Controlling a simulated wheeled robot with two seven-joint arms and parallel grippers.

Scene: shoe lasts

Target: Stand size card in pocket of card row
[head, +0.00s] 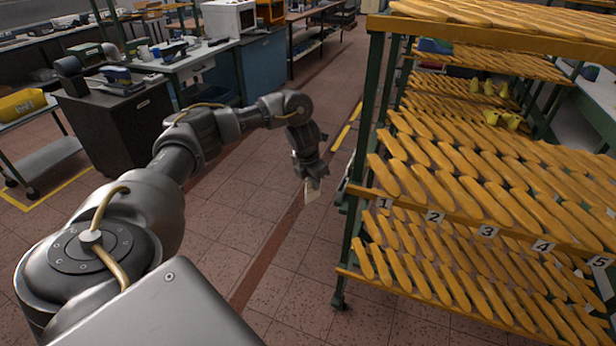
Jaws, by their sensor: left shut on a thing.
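My left gripper (313,181) hangs pointing down, left of the green-posted rack. It is shut on a small pale size card (311,195), which sticks out below the fingers over the floor, apart from the rack. What is printed on the card is too small to read. The card row (461,221) runs along an orange shelf edge and shows cards numbered 1 (384,204), 2 (435,216), 3 (487,231), 4 (542,246) and 5 (599,262). The pockets themselves are too small to make out. My right gripper is not in view.
The rack's shelves hold many orange shoe lasts (450,165). Its front-left green post (366,130) stands between my gripper and the lasts. A dark cabinet (118,125) and workbenches (165,65) stand at the left and back. The tiled floor (290,260) before the rack is clear.

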